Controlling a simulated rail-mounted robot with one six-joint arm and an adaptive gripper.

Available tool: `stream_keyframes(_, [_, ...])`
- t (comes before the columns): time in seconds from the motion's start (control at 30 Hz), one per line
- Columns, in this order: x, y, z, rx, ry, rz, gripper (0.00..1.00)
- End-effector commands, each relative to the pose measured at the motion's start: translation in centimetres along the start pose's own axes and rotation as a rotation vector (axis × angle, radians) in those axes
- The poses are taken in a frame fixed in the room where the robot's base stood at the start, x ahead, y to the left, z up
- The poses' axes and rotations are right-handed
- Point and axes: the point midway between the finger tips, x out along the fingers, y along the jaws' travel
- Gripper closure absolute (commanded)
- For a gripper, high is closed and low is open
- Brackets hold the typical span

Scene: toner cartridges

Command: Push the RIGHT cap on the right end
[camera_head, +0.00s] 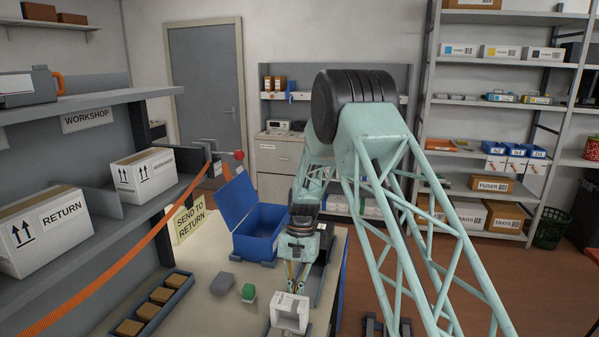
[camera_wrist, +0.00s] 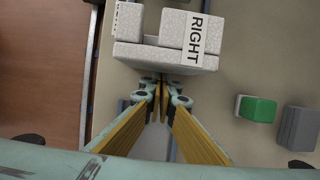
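A white speckled foam cap (camera_head: 290,313) stands near the front of the bench, below my gripper in the head view. In the wrist view a white cap (camera_wrist: 166,57) with a label reading RIGHT lies at the top, with a raised block on each side and a gap between. My gripper (camera_wrist: 162,86) has its yellow fingers drawn together, tips nearly touching, at the cap's near edge. Nothing shows between them. I cannot tell whether the tips touch the cap. In the head view my gripper (camera_head: 294,284) points down just behind the cap. No cartridge is clearly visible.
A green block (camera_head: 248,292) and a grey block (camera_head: 222,284) lie left of the cap. A dark tray with several brown pieces (camera_head: 160,296) is farther left. An open blue box (camera_head: 262,236) stands behind.

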Motion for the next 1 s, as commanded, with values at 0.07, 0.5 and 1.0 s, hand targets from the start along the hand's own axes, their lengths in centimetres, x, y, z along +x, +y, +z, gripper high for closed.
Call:
stream_keyframes(0.07, [0.0,0.0,0.1,0.0,0.0,0.0,1.0])
stream_keyframes(0.5, [0.3,0.0,1.1,0.0,0.001,0.0,1.0])
stream_keyframes(1.0, [0.7,0.0,2.4,0.0,0.0,0.0,1.0])
